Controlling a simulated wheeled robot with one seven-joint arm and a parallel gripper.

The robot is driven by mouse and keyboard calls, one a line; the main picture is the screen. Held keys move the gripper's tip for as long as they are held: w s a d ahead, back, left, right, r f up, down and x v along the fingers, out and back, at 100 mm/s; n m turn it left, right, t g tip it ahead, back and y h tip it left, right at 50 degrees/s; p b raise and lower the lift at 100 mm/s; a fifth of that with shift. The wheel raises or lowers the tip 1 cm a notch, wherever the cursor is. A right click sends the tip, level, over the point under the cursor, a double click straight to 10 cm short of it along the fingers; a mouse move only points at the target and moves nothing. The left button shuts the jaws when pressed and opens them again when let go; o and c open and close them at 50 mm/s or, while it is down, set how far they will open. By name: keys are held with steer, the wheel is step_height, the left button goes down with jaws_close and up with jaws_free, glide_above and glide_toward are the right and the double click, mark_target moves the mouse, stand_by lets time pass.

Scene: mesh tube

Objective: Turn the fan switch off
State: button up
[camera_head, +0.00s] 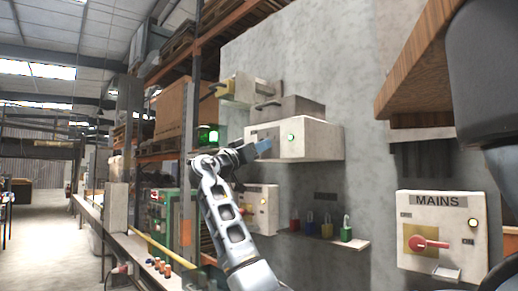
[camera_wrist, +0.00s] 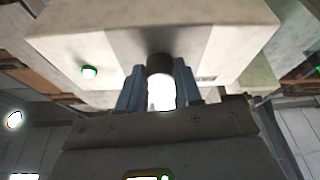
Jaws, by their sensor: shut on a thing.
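A pale switch box (camera_head: 315,142) with a lit green lamp (camera_head: 291,138) is mounted on the grey wall. I take it for the fan switch box, but cannot read its label. My gripper (camera_head: 264,147) is at its front face, left of the lamp. In the wrist view the box (camera_wrist: 215,30) fills the top, with the green lamp (camera_wrist: 89,72) left of the fingers. The blue fingers of my gripper (camera_wrist: 158,78) are shut on a dark round switch handle (camera_wrist: 160,64). The fingers hide part of the handle, so its angle is unclear.
A box marked MAINS (camera_head: 440,205) with a red handle is at the right. A shelf with padlocks (camera_head: 326,228) and a lower switch box (camera_head: 262,213) are below. A wooden shelf (camera_head: 412,80) overhangs at upper right. An aisle lies open at left.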

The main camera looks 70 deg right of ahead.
steer(key=shift+s+a+r+n+t+p, duration=0.15)
steer(key=shift+n+t+p, duration=0.8)
steer(key=shift+n, duration=1.65)
steer(key=shift+s+a+r+n+t+p, duration=0.1)
steer(key=shift+n+t+p, duration=0.3)
steer(key=shift+n+t, duration=1.65)
steer(key=shift+s+a+r+n+t+p, duration=0.15)
steer(key=shift+n+t+p, duration=0.5)
steer(key=shift+n, duration=2.5)
steer(key=shift+d+f+h, duration=0.1)
steer(key=shift+h, duration=0.2)
steer(key=o, duration=1)
steer(key=shift+o, duration=0.2)
steer(key=b+v, duration=0.2)
steer(key=v, duration=0.5)
steer(key=shift+a, duration=0.4)
